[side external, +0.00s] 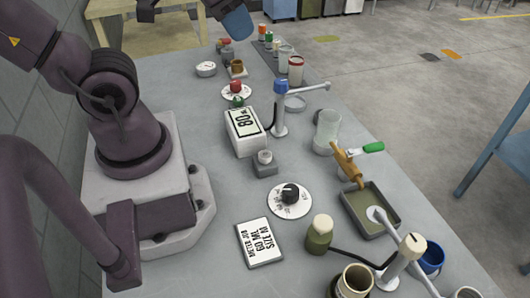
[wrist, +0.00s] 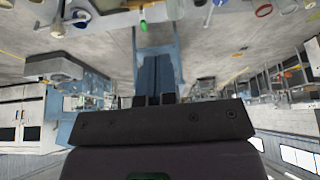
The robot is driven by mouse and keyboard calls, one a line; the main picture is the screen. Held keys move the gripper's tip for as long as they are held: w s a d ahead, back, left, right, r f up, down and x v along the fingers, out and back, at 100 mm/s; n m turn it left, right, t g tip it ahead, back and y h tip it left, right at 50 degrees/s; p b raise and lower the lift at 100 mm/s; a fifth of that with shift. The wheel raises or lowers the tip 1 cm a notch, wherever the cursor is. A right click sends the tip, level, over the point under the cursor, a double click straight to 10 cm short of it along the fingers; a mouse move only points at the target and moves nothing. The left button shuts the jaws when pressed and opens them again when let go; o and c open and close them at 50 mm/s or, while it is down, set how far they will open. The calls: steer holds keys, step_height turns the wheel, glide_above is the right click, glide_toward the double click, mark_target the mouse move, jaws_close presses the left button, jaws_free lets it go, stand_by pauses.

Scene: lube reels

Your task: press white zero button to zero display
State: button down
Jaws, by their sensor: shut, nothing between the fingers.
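In the side external view, the display (side external: 243,132) is a white box reading "80", as far as I can tell, on the grey table. In front of it is a small grey block with a pale, whitish round button (side external: 265,157) on top. No gripper is near either one. The button is not clearly identifiable in the wrist view.
A dial with a black knob (side external: 290,194) and a printed card (side external: 259,243) lie nearer the camera. A blue-topped post (side external: 280,105) stands right of the display. A glass beaker (side external: 327,130) and a tray (side external: 371,208) are further right. A red-knobbed dial (side external: 236,88) sits behind.

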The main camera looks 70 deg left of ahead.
step_height(320, 180, down, 6)
steer(key=w+a+n+g, duration=0.1)
steer(key=a+n+g, duration=0.2)
steer(key=n+h, duration=0.9)
steer(key=n, duration=1.7)
glide_above(267, 152)
step_height(267, 152, down, 12)
steer(key=shift+f, duration=0.2)
steer(key=shift+d, duration=0.1)
steer(key=shift+f, duration=4.4)
steer(key=shift+f, duration=0.4)
